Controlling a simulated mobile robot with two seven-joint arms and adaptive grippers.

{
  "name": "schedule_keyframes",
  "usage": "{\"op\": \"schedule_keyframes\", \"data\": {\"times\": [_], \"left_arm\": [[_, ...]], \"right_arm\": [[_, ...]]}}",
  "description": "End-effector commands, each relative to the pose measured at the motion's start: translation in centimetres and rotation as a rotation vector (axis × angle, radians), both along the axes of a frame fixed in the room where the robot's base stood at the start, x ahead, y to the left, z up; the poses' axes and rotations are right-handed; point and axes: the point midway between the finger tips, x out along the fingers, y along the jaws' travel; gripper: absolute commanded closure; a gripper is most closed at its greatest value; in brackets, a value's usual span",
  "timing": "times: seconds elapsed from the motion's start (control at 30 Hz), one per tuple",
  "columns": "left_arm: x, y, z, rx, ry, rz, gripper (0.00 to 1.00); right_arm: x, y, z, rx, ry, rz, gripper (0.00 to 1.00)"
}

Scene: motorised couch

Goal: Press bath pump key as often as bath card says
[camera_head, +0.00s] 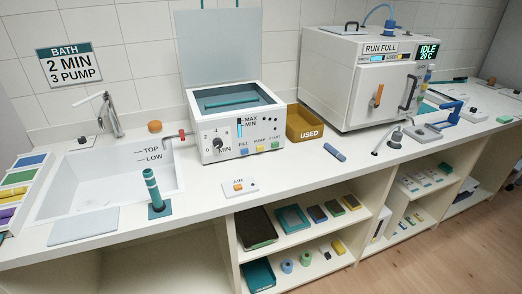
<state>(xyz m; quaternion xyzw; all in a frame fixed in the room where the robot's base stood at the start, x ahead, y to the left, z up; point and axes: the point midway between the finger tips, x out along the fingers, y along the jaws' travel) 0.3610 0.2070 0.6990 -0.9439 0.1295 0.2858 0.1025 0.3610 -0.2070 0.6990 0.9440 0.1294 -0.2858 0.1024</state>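The bath card (69,65) hangs on the tiled wall at the upper left and reads "BATH 2 MIN 3 PUMP". The bath (207,150) is a white box on the counter with its lid (219,48) raised and a dark teal basin inside. The pump key (260,149) appears to be the yellow middle one, between a blue key (244,152) and a green key (275,145). Neither of my grippers is in view.
A sink (60,195) and tap lie left of the bath. A teal striped cylinder (153,190) stands at the counter's front. A small card with an orange button (239,187) lies before the bath. A yellow USED bin (304,123) and a white machine (350,90) stand to the right.

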Motion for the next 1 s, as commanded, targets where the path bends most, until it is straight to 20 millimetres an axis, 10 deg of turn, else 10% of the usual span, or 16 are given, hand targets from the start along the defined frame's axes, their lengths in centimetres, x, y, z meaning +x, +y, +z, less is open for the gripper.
{"op": "schedule_keyframes", "data": {"times": [0.13,0.5,1.0], "left_arm": [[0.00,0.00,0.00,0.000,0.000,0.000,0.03],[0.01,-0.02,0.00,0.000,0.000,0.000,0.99],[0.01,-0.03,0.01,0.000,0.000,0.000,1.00]], "right_arm": [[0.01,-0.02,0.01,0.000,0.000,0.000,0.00],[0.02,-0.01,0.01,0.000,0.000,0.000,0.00],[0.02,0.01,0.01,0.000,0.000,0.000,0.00]]}}
